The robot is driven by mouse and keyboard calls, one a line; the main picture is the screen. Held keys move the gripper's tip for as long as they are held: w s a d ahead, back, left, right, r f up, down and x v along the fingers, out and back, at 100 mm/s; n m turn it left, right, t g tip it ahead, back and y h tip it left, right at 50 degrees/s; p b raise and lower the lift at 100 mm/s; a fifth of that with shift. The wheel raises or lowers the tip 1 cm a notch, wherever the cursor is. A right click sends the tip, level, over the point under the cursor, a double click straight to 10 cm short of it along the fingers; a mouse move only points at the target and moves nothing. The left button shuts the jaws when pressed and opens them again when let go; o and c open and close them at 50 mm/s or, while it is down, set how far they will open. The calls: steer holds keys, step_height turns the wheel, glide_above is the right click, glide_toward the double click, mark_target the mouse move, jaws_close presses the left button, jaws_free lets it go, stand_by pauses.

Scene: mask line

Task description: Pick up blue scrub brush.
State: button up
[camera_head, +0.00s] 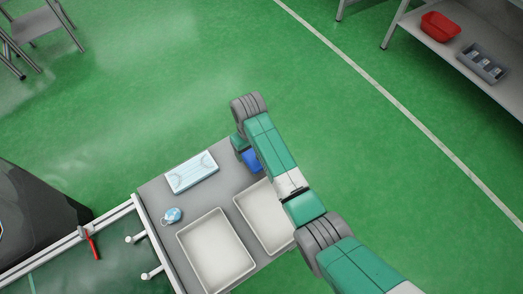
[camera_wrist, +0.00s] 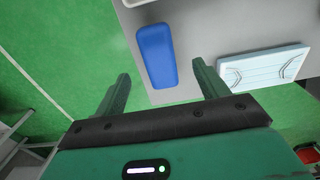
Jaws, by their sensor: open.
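The blue scrub brush (camera_wrist: 157,56) lies on the grey table (camera_wrist: 196,50) near its edge in the wrist view. In the head view the blue brush (camera_head: 252,160) is partly hidden by my arm. My gripper (camera_wrist: 166,82) is open, its two green fingers apart on either side below the brush in the wrist view. The height of the fingers over the table is hard to tell. In the head view the fingers are hidden behind my arm.
A pale blue mask box (camera_head: 192,173) lies left of the brush, with a small blue-and-white item (camera_head: 172,215) near the table's left edge. Two white trays, a left one (camera_head: 181,237) and a right one (camera_head: 237,202), fill the front. A shelf with a red bin (camera_head: 440,27) stands far right.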

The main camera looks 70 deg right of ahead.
mark_target(253, 158)
step_height(253, 158, down, 2)
steer(key=shift+w+a+f+b, duration=0.15)
steer(key=shift+f+b, duration=0.05)
steer(key=shift+b, duration=0.3)
steer(key=f+b, duration=0.2)
steer(key=f, duration=0.1)
steer(key=f+b, duration=0.1)
steer(key=shift+s+d+f, duration=0.2)
steer(key=shift+s+f, duration=0.15)
steer(key=shift+f, duration=0.25)
steer(key=shift+f, duration=0.25)
steer(key=shift+c, duration=0.2)
steer(key=c, duration=1)
